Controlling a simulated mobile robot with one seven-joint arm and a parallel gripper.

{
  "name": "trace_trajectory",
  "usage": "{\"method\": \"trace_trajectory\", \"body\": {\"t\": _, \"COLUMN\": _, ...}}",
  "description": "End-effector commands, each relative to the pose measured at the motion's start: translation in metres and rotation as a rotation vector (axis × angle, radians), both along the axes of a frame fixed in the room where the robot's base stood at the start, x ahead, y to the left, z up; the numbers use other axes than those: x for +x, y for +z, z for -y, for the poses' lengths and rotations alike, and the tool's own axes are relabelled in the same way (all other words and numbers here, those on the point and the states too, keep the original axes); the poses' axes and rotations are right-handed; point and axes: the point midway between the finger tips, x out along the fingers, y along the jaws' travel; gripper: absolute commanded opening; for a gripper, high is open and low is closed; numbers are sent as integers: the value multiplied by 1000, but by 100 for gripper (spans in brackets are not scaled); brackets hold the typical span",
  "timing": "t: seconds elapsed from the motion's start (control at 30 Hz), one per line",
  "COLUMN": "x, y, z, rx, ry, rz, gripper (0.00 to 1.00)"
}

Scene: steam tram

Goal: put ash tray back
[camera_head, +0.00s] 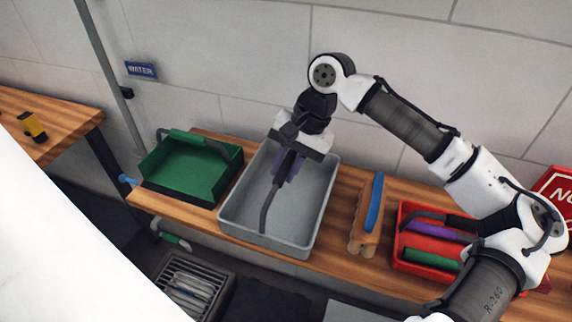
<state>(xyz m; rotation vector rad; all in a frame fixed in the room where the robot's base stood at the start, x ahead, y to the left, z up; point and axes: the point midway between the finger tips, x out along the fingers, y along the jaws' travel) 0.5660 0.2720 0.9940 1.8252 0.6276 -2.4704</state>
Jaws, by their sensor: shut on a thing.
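My gripper (290,158) points down over the grey bin (228,213) on the wooden bench. It is shut on a purple-handled tool (266,212), whose dark bent rod hangs down into the bin. Whether the rod touches the bin floor cannot be told. The fingertips are partly hidden by the gripper body. A green tray (182,167) with a dark front lip and a green and grey handle stands on the bench left of the bin; it looks most like the ash tray, but I cannot be sure.
A wooden brush with a blue top (374,203) and a red bin (403,257) with purple and green handles lie to the right. Below the bench's front edge are a slatted grate (190,290) and a green-handled item (175,240). A tiled wall (230,60) stands close behind.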

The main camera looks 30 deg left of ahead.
Motion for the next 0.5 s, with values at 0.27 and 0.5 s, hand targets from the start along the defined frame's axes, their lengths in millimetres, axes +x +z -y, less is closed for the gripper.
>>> {"method": "trace_trajectory", "body": {"t": 0.27, "x": 0, "y": -1, "z": 0, "rx": -2, "ry": 0, "rz": -1, "gripper": 44}}
{"method": "trace_trajectory", "body": {"t": 0.5, "x": 1, "y": 1, "z": 1, "rx": -1, "ry": -1, "rz": 0, "gripper": 44}}
